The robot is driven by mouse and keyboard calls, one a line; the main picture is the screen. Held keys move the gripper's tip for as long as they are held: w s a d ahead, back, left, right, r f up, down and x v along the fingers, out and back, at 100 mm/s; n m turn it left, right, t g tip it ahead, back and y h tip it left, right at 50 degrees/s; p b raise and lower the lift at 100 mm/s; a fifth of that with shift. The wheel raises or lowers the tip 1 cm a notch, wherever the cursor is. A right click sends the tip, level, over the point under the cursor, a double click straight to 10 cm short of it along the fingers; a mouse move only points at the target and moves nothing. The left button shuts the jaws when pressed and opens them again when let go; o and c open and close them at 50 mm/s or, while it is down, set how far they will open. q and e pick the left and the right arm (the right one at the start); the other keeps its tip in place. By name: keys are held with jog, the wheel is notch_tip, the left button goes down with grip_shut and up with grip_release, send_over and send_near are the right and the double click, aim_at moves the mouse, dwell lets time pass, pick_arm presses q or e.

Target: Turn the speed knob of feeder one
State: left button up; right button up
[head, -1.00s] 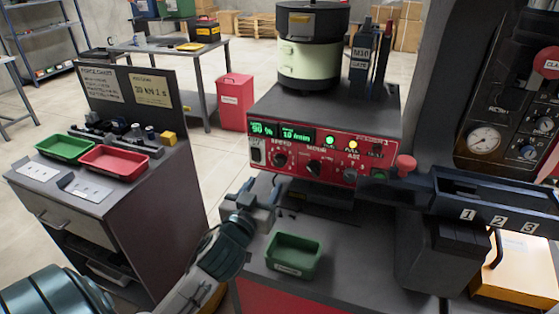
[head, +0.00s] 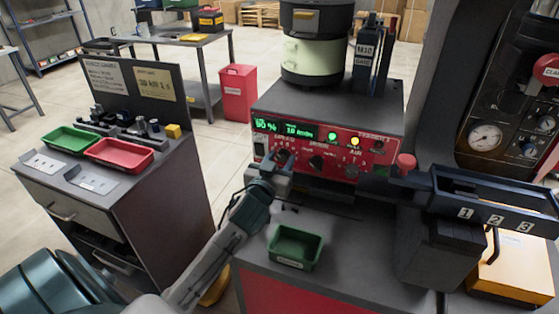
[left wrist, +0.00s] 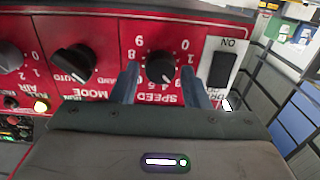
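The speed knob (left wrist: 160,70) is a black round knob with a pale pointer line on the red front panel, in a ring of numbers above the word SPEED, which appears upside down in the left wrist view. In the head view the knob (head: 283,155) is partly covered by my left gripper (head: 273,168). In the left wrist view my left gripper (left wrist: 159,78) is open, one finger on each side of the knob, with visible gaps; contact does not show. The feeder bowl (head: 314,50) stands on top of the control box. My right gripper is not in view.
The mode knob (left wrist: 73,63) is beside the speed knob, and a black rocker switch (left wrist: 223,68) is on the other side. A green tray (head: 295,247) lies on the bench below. A red knob (head: 405,162) and a dark rail (head: 490,200) stand to the right.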

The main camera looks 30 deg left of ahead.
pick_arm(q)
jog(key=c, duration=0.7)
jog(key=shift+r+m+p, duration=0.1)
jog(key=shift+m+p, duration=0.6)
jog(key=shift+m, duration=0.1)
jog(key=shift+m+p, duration=0.7)
jog(key=shift+m, duration=0.3)
jog(key=shift+m+p, duration=0.55)
jog(key=shift+m, duration=0.35)
jog(key=shift+d+m, duration=0.1)
jog(key=shift+m, duration=0.2)
